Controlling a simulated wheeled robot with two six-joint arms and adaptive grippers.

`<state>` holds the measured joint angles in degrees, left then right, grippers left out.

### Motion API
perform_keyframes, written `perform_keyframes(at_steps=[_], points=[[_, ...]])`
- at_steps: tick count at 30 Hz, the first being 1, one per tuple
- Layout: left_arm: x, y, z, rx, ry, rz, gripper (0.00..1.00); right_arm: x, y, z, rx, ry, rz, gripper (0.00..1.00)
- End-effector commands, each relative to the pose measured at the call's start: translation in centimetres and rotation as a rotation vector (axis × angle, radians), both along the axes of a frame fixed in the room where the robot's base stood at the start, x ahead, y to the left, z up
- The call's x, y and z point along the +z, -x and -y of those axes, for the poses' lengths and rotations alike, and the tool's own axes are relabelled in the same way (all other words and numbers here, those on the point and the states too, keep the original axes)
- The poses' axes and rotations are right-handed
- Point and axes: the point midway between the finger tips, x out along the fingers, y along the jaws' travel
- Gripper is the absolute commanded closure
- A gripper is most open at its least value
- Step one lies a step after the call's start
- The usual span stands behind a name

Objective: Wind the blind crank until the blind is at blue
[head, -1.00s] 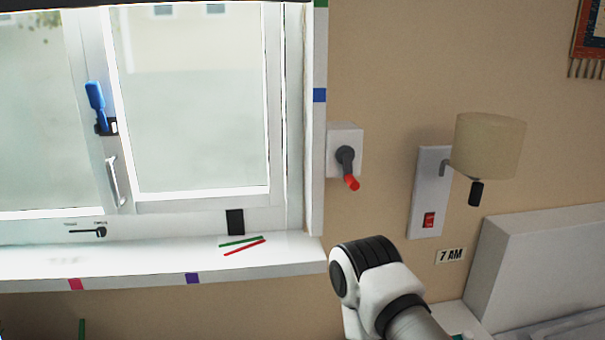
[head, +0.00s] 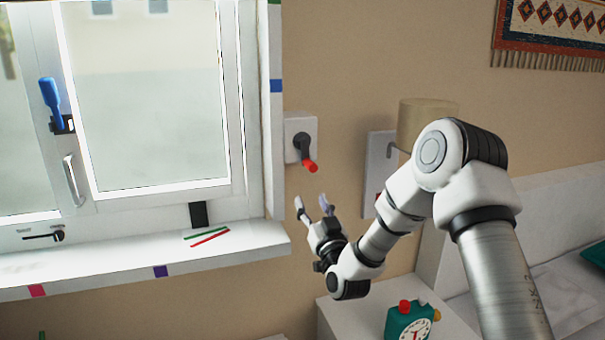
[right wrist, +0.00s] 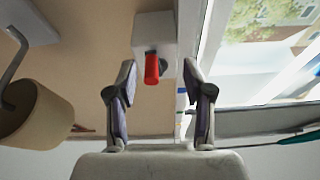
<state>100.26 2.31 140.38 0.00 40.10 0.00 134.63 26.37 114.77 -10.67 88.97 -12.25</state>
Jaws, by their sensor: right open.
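The blind crank is a white wall box (head: 293,150) with a dark crank arm (head: 302,143) and a red handle (head: 310,166) hanging down to the right. My right gripper (head: 312,203) is open and empty just below the red handle, fingers pointing up at it. In the right wrist view the red handle (right wrist: 152,68) shows between and beyond the open fingers (right wrist: 160,80), apart from both. A blue mark (head: 276,86) is on the window's right frame, above the crank's height. No blind edge can be made out. My left gripper is not in view.
A wall lamp (head: 425,118) on a white plate (head: 378,160) is right of the crank, partly behind my arm. The window sill (head: 140,262) lies left of the gripper. A green alarm clock (head: 408,321) stands on a white bedside top (head: 345,315) below.

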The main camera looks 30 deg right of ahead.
Motion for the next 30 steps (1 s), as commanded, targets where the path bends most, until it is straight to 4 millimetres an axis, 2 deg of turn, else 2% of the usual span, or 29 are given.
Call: perform_keyframes(at_steps=[1, 3, 5, 18, 26, 27, 29, 30], points=[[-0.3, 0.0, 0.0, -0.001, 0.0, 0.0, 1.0, 2.3, 0.4, 1.0, -0.017, -0.019, 0.048, 0.48], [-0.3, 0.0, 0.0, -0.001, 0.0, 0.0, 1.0, 4.3, 0.6, 1.4, -0.023, -0.027, 0.083, 0.48], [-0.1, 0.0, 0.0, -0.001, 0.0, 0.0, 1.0, 5.0, 0.4, 1.4, -0.021, -0.026, 0.092, 0.48], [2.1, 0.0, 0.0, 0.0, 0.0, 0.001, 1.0, 7.7, -5.9, 3.1, -0.019, -0.025, 0.087, 0.48], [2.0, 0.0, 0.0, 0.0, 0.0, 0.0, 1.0, 7.7, -6.3, 3.2, -0.019, -0.027, 0.085, 0.48], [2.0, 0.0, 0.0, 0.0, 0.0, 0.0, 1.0, 7.7, -6.3, 3.2, -0.019, -0.027, 0.085, 0.55], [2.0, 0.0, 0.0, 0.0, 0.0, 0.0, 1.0, 7.6, -6.3, 3.2, -0.019, -0.027, 0.085, 0.77], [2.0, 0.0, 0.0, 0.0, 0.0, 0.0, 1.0, 7.6, -6.3, 3.2, -0.019, -0.027, 0.085, 0.91]])
